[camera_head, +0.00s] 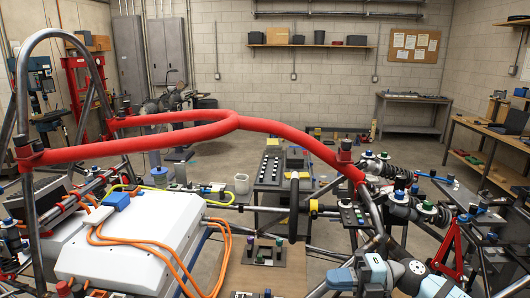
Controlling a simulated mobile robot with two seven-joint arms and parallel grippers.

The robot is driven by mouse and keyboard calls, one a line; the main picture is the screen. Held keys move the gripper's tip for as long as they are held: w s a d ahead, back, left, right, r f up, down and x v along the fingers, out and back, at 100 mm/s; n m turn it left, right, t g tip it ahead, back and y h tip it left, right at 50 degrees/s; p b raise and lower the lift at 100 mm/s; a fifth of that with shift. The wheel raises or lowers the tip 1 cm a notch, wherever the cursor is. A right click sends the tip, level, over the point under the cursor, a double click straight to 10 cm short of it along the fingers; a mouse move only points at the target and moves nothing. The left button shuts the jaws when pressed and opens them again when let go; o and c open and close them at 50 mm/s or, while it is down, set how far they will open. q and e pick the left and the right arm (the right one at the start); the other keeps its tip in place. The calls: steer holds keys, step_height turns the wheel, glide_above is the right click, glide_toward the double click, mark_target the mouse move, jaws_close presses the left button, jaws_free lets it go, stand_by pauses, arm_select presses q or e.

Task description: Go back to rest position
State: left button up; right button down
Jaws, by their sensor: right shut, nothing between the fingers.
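My right gripper (343,279) is at the bottom of the head view, right of centre, with its blue-grey and white wrist and arm coming in from the lower right corner. It is shut and empty. It is in front of the tube chassis (30,100), close to the lower dark tubes; I cannot tell whether it touches them. My left gripper is not in view.
Red padded tube (180,135) arches across the chassis. A white box (135,240) with orange cables (190,272) fills the left. A small block holder (264,252) lies at centre front. A red stand (450,250) is right of my arm. Shelves and benches (412,97) line the walls.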

steer(key=s+d+f+m+t+h+p, duration=0.1)
steer(key=s+f+m+t+h, duration=0.4)
steer(key=s+f+m, duration=0.6)
steer(key=s+d+f+m+t+h+p, duration=0.1)
steer(key=s+d+f+m+t+h, duration=0.2)
steer(key=s+f+m+h, duration=0.6)
steer(key=s+f+m+t, duration=0.2)
steer(key=f+m, duration=0.5)
steer(key=m, duration=0.5)
steer(key=shift+s+d+f+h, duration=0.2)
steer(key=shift+s+f+h, duration=0.2)
steer(key=shift+s, duration=0.2)
